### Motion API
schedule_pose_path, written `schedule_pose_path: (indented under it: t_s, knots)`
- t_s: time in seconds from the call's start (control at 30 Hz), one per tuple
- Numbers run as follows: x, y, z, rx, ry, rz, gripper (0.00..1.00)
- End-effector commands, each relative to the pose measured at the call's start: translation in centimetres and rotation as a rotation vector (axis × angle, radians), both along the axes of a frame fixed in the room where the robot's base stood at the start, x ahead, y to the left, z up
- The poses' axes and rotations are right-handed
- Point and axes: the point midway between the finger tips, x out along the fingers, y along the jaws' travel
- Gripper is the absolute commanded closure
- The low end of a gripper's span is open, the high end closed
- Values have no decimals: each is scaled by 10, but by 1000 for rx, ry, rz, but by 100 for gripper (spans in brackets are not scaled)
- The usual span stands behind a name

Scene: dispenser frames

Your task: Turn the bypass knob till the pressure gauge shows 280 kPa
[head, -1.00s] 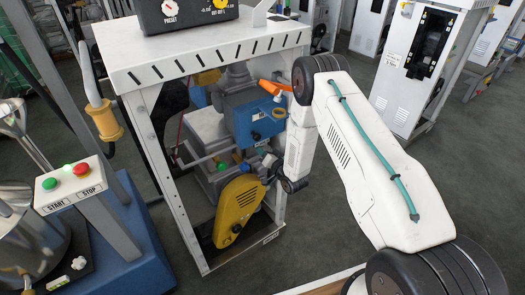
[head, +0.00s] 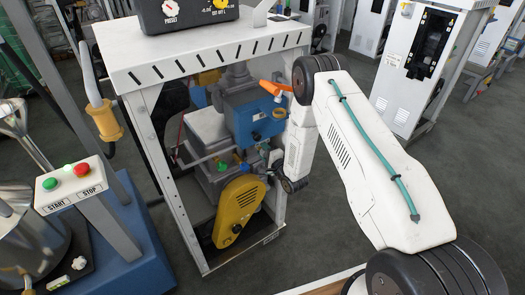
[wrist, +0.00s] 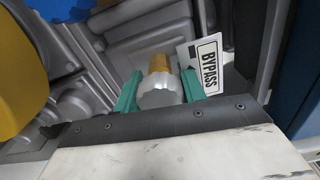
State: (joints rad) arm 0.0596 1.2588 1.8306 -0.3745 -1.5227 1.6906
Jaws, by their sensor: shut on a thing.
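The bypass knob (wrist: 161,97) is a silver, faceted cap on a brass stem, in the middle of the wrist view. My gripper (wrist: 160,86) has its two green fingers on either side of the knob, shut on it. A white tag reading BYPASS (wrist: 207,66) stands just right of the knob. In the head view my arm reaches into the white frame (head: 150,135), and its wrist hides most of the knob area. I cannot make out a pressure gauge or its reading in either view.
A yellow guard (head: 238,208) and a blue housing (head: 240,115) with an orange handle (head: 271,87) are close to my wrist. A black box with dials (head: 185,14) stands on the frame top. A START/STOP panel (head: 72,184) is at left.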

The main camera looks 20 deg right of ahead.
Motion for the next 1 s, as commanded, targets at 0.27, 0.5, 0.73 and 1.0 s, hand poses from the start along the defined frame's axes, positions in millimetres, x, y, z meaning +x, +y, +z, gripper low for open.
schedule_pose_path:
  t_s: [0.27,0.5,0.73,1.0]
  knots:
    - [-1,-1,-1,245,82,-2,82]
    - [-1,-1,0,429,142,-3,82]
    - [-1,-1,0,553,182,-3,82]
    - [-1,-2,0,620,205,-3,82]
